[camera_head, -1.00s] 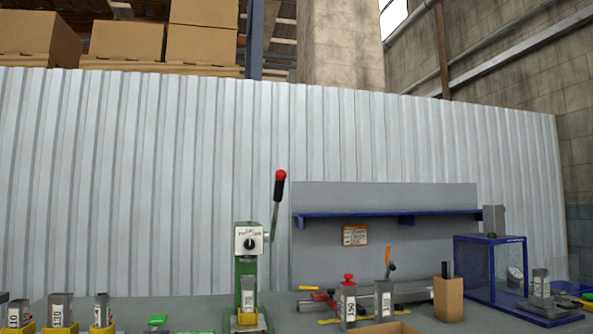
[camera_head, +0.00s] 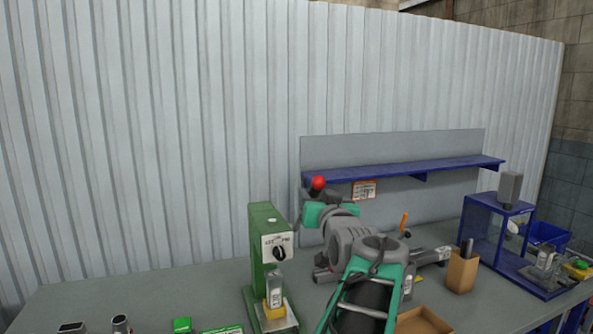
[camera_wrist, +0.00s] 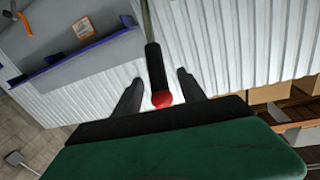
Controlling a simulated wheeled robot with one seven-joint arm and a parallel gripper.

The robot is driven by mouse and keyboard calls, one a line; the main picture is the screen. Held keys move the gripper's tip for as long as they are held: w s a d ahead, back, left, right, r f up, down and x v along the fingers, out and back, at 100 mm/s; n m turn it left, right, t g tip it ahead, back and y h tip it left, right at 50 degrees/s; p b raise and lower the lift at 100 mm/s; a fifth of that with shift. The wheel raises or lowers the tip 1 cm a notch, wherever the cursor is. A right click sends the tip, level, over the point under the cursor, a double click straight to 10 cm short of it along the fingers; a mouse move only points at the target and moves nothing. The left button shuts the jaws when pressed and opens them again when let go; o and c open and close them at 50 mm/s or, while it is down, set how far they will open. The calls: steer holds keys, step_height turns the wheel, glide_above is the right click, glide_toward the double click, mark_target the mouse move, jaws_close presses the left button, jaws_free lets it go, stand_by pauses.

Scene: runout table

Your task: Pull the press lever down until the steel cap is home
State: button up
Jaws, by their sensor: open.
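The green press (camera_head: 262,240) stands on the table, left of my arm. A grey steel piece with a white label (camera_head: 275,288) sits upright in a yellow holder (camera_head: 275,311) under the press head. Whether the cap is seated cannot be made out. The lever's red knob (camera_head: 318,183) is up to the right of the press, at the end of my arm. In the wrist view my gripper (camera_wrist: 160,80) is open, with a finger on either side of the black lever grip (camera_wrist: 155,66) and red knob (camera_wrist: 162,99). Contact is not clear. My arm hides much of the lever.
A blue shelf (camera_head: 410,172) runs along the grey back panel. A cardboard holder (camera_head: 461,271) and a blue-framed clear box (camera_head: 490,240) stand to the right. An open cardboard box (camera_head: 424,320) is at the front. The table's left rear is clear.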

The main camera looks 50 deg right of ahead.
steer(key=p+x, duration=0.2)
steer(key=x, duration=0.4)
steer(key=shift+s+d, duration=0.1)
steer(key=shift+d, duration=0.1)
steer(key=shift+w+d+f, duration=0.15)
steer(key=shift+w+d, duration=0.15)
steer(key=shift+w, duration=0.05)
steer(key=shift+c, duration=0.6)
jaws_close()
steer(key=shift+s, duration=0.1)
